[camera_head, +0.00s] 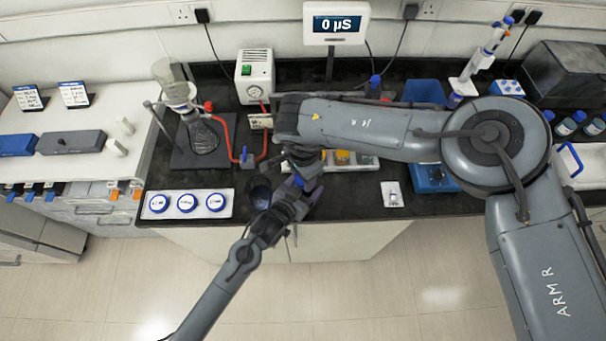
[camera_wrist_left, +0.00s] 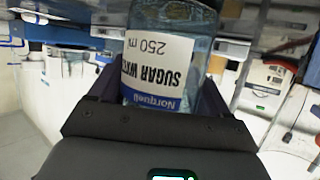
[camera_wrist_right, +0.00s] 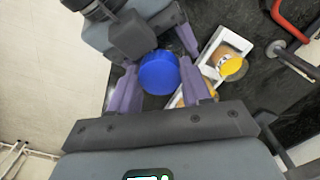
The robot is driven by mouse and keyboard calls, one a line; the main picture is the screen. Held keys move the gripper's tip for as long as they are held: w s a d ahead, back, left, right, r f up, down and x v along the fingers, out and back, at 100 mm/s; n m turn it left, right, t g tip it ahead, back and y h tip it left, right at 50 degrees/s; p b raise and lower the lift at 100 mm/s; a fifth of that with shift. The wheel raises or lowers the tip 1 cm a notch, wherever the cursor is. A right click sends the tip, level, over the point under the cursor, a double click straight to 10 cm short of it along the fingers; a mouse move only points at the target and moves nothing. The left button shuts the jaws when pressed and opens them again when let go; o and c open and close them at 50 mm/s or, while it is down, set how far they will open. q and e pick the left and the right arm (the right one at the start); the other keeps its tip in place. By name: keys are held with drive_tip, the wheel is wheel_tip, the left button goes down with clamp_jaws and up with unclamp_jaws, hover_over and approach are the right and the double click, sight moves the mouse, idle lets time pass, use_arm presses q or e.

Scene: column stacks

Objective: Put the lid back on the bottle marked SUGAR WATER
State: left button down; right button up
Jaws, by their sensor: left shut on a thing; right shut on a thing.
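The bottle marked SUGAR WATER (camera_wrist_left: 160,60) fills the middle of the left wrist view, clear glass with a white and blue label that reads upside down there. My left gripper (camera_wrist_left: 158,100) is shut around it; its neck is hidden. In the right wrist view a round blue lid (camera_wrist_right: 158,72) sits between the purple fingers of my right gripper (camera_wrist_right: 158,88), which is shut on it. My left gripper shows just beyond the lid (camera_wrist_right: 140,36). The two grippers meet at the front of the bench in the head view. I cannot tell whether the lid touches the bottle.
A white tray with several yellow-topped items (camera_wrist_right: 232,64) is close beside the lid. Three labelled blue discs (camera_head: 187,202) lie on a white strip at the bench's front left. A flask stand (camera_head: 200,140) with red tubing is behind. A white meter (camera_head: 335,24) reads 0 µS.

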drive_tip(key=o, duration=1.2)
drive_tip(key=shift+r, duration=0.15)
drive_tip(key=shift+r, duration=2.15)
drive_tip(key=shift+c, duration=0.4)
drive_tip(key=r+n, duration=0.1)
drive_tip(key=n, duration=0.2)
drive_tip(key=shift+r, duration=0.35)
drive_tip(key=r+n, duration=0.1)
drive_tip(key=n, duration=0.2)
drive_tip(key=shift+r+n, duration=0.35)
drive_tip(key=shift+n, duration=0.05)
drive_tip(key=shift+f, duration=4)
